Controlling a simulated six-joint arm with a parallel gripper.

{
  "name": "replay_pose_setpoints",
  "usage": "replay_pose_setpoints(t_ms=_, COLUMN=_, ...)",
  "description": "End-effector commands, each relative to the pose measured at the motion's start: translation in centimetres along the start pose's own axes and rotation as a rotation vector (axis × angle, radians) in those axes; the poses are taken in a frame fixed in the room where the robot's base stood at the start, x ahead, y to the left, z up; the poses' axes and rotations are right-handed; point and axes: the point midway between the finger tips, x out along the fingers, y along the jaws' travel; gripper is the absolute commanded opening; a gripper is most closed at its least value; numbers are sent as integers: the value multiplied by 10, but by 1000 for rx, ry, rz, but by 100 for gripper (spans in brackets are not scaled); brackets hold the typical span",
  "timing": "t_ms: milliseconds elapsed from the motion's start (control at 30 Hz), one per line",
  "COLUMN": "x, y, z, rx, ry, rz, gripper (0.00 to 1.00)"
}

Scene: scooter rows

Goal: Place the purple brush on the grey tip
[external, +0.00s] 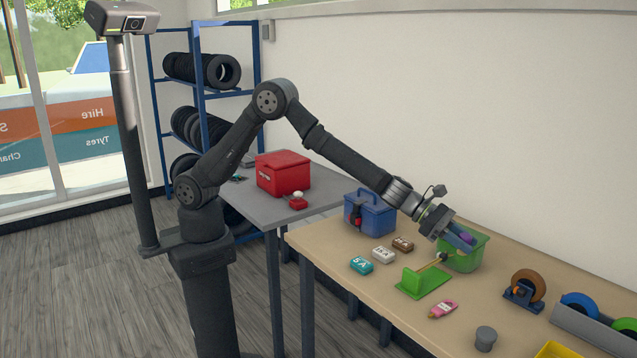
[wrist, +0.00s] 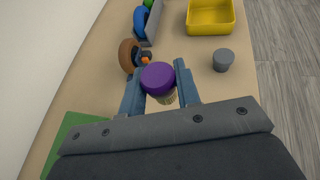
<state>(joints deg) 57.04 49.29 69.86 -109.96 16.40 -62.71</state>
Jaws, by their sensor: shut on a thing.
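My gripper (external: 465,239) is shut on the purple brush (wrist: 158,78) above the bench. In the wrist view, the brush's round purple end sits between the two blue fingers of my gripper (wrist: 160,85), with pale bristles below it. In the external view, a bit of the purple brush (external: 467,238) shows at the fingers, in front of the green bin. The grey tip appears to be the small grey round pot (external: 486,338) near the bench's front edge, apart from my gripper. It also shows in the wrist view (wrist: 223,62).
The green bin (external: 466,258) stands by my gripper. A green stand (external: 424,283), pink bottle (external: 443,309), tape dispenser (external: 524,290), grey rack (external: 590,328) and yellow tray (wrist: 210,18) surround the pot. A blue toolbox (external: 370,213) and small packs (external: 383,255) lie left.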

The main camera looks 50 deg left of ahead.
Motion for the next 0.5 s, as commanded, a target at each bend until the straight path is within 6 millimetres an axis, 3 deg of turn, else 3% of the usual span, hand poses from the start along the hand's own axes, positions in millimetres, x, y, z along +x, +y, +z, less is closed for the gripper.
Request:
replay_pose_setpoints(t_ms=33, x=10, y=-30, z=9, rx=11, ry=-2, rz=-21, gripper=4)
replay_pose_setpoints(t_ms=100, x=22, y=-66, z=20, rx=19, ry=-2, rz=-41, gripper=4)
replay_pose_setpoints(t_ms=300, x=42, y=-158, z=41, rx=38, ry=-1, rz=-85, gripper=4)
replay_pose_setpoints(t_ms=500, x=53, y=-215, z=39, rx=46, ry=1, rz=-110, gripper=4)
